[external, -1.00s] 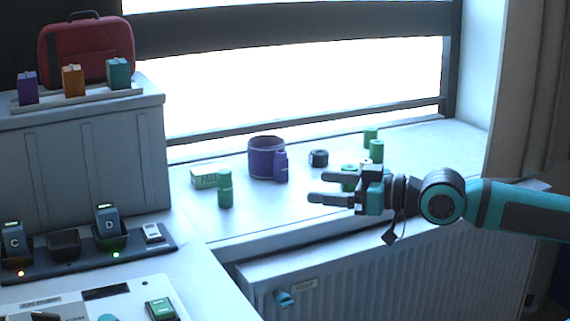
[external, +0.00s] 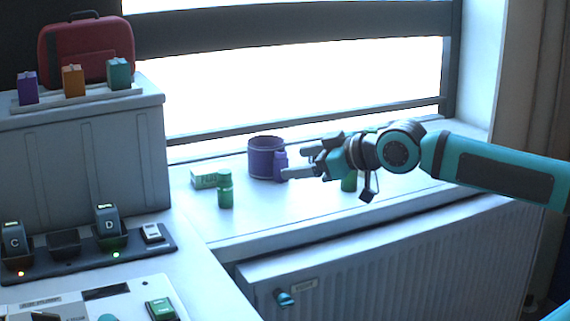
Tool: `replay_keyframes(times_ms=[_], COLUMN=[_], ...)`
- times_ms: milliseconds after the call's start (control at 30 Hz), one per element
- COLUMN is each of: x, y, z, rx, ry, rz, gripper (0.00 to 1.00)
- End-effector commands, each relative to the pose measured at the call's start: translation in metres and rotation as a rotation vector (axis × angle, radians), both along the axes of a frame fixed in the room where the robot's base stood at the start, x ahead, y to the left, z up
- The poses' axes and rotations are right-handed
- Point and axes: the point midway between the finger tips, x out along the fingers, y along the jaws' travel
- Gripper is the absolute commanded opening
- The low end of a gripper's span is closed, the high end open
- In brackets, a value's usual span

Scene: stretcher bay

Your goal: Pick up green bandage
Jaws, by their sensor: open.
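Several green things stand on the windowsill (external: 270,212), and I cannot tell for certain which is the green bandage. A short green roll (external: 349,182) shows partly below my wrist. A green bottle-like piece (external: 225,190) stands upright at the left, next to a green and white box (external: 204,179). My gripper (external: 294,162) is open and empty, pointing left above the sill. Its fingertips appear close to a purple bottle (external: 281,165) in the picture; I cannot tell the depth between them. My arm hides most of the green pieces farther right.
A purple round container (external: 262,157) stands behind the purple bottle. The window frame (external: 300,125) runs behind the sill and a radiator (external: 400,240) is below its front edge. A charger rack (external: 85,255) and a white case stand at the left. The sill's front middle is clear.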

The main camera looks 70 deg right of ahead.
Motion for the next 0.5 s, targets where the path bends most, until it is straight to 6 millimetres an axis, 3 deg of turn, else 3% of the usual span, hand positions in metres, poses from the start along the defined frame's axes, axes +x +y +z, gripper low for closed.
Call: replay_keyframes(times_ms=[200, 500], x=[0.039, 0.070], y=[-0.063, -0.158], z=[0.004, -0.001], rx=[-0.059, -0.088], ry=[0.208, 0.494], rz=[-0.076, -0.134], gripper=[0.70, 0.70])
